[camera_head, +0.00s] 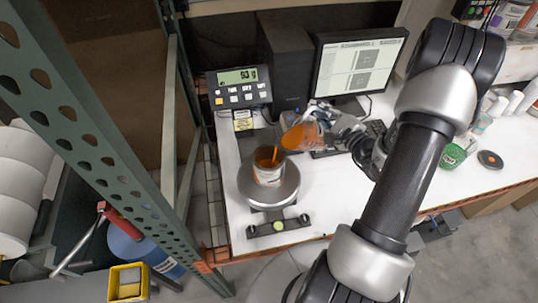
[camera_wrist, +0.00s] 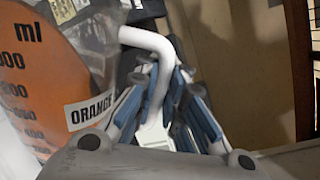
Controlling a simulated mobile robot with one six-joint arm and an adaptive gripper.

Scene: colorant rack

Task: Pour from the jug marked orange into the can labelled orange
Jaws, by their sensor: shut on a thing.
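The clear jug (camera_head: 303,136) holds orange liquid and is tilted to the left over the can (camera_head: 268,172). An orange stream runs from its lip into the can's open top. The can stands upright on the round scale pan (camera_head: 285,190), and orange shows inside it; its label is too small to read. My gripper (camera_head: 343,131) is shut on the jug's white handle. In the wrist view, the jug (camera_wrist: 35,75) bears ml marks and an ORANGE label, and my gripper's blue-padded fingers (camera_wrist: 168,90) close around the handle.
A scale display (camera_head: 238,88) with lit digits stands behind the can. A monitor (camera_head: 358,70) and a dark computer tower (camera_head: 287,60) stand at the back. A green perforated post (camera_head: 95,140) rises at left. A green-lidded item (camera_head: 452,156) lies right of my arm.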

